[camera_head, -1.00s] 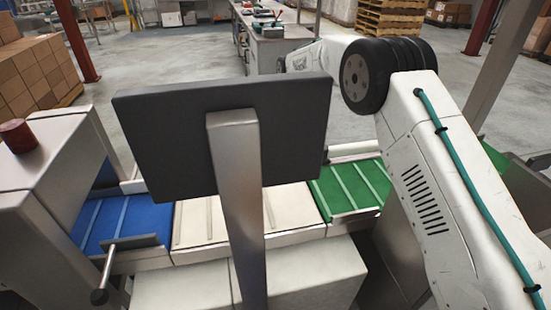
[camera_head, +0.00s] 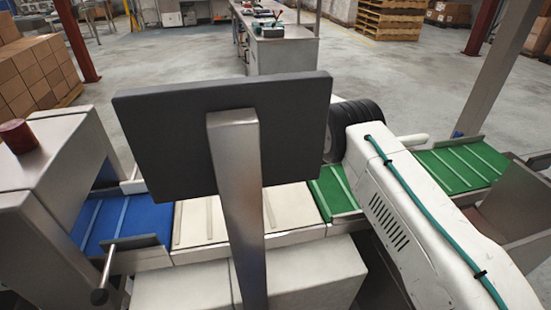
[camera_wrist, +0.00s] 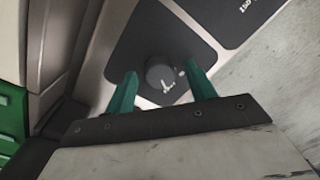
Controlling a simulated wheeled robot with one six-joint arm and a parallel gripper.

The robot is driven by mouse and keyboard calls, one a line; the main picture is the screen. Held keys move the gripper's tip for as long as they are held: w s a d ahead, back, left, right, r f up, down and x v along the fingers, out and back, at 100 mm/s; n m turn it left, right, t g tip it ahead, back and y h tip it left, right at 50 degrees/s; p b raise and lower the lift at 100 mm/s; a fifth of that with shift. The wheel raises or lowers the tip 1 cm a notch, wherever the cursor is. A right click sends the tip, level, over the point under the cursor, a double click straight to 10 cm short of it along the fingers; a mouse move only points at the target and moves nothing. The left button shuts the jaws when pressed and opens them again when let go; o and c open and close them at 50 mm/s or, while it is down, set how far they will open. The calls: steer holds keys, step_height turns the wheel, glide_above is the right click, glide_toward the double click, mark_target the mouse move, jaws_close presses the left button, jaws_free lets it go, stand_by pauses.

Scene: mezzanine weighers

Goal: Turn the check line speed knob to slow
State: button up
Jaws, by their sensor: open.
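The check line speed knob (camera_wrist: 160,74) is a dark round knob with a white pointer mark, set on a black panel (camera_wrist: 137,38) in the wrist view. My gripper (camera_wrist: 163,82) is open, with its two green fingers on either side of the knob in the picture. I cannot tell whether the fingers reach down around the knob or hover above it. The scale marks around the knob are mostly unreadable. In the head view the knob and my gripper are hidden behind the screen and my arm.
A dark screen (camera_head: 170,130) on a metal post (camera_head: 238,210) stands in front. Behind it runs a conveyor with blue (camera_head: 127,220), cream (camera_head: 195,222) and green (camera_head: 455,168) belt sections. A steel housing (camera_head: 55,165) is at the left. Open floor (camera_head: 190,65) lies beyond.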

steer(key=c, duration=1)
steer(key=shift+n, duration=0.4)
steer(key=n, duration=0.5)
steer(key=shift+n, duration=0.4)
steer(key=n, duration=0.5)
steer(key=shift+w, duration=0.1)
steer(key=shift+n+g, duration=0.3)
steer(key=o, duration=1)
